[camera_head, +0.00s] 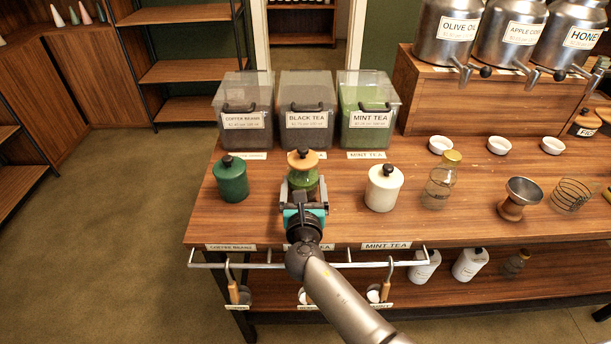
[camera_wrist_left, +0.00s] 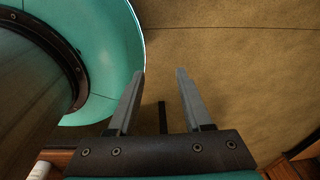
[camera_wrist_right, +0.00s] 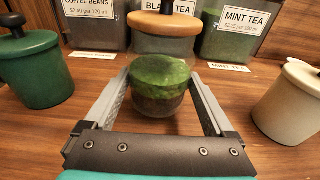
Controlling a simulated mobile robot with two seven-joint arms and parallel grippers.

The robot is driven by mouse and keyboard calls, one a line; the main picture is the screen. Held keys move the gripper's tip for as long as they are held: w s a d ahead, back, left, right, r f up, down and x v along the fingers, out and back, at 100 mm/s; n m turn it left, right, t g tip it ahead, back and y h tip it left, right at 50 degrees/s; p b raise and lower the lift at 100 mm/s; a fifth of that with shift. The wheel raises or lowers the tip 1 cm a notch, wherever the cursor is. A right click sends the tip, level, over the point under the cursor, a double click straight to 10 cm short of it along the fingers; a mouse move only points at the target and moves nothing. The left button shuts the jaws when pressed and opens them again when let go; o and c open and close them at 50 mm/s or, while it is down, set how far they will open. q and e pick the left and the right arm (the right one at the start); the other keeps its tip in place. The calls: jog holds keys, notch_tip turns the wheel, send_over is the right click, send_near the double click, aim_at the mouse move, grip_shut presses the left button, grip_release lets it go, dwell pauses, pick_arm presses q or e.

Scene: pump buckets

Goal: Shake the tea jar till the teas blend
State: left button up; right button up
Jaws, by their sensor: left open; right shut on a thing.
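The tea jar (camera_head: 303,178) is clear glass with a wooden lid and black knob. It stands upright near the middle of the counter's left part. In the right wrist view the jar (camera_wrist_right: 158,90) shows green tea above a dark layer, with a fairly clear border. My right gripper (camera_head: 303,192) is shut on the jar, one finger on each side. Whether the jar's base touches the counter is unclear. My left gripper (camera_wrist_left: 160,72) is open and empty above the floor, and does not show in the head view.
A green canister (camera_head: 231,182) stands left of the jar and a white canister (camera_head: 383,190) right of it. Labelled bins of coffee beans (camera_head: 244,105), black tea (camera_head: 306,105) and mint tea (camera_head: 366,105) stand behind. A metal rail with hanging scoops runs along the counter front.

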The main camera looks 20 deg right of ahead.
aim_at(303, 155)
notch_tip(303, 155, up, 4)
jog(key=p, duration=0.3)
jog(key=shift+f, duration=0.15)
notch_tip(303, 155, up, 5)
jog(key=p, duration=0.5)
jog(key=shift+f, duration=0.1)
pick_arm(q)
notch_tip(303, 155, up, 8)
jog(key=s+d, duration=0.1)
jog(key=shift+s, duration=0.25)
pick_arm(e)
jog(key=shift+f, duration=0.1)
pick_arm(q)
jog(key=shift+r, duration=0.1)
pick_arm(e)
notch_tip(303, 155, up, 7)
jog(key=shift+r, duration=0.15)
jog(key=shift+w+f, duration=0.1)
jog(key=shift+f, duration=3.6)
notch_tip(303, 155, up, 7)
jog(key=shift+r, duration=0.15)
notch_tip(303, 155, down, 7)
jog(key=shift+f, duration=0.15)
pick_arm(q)
jog(key=shift+s, duration=0.1)
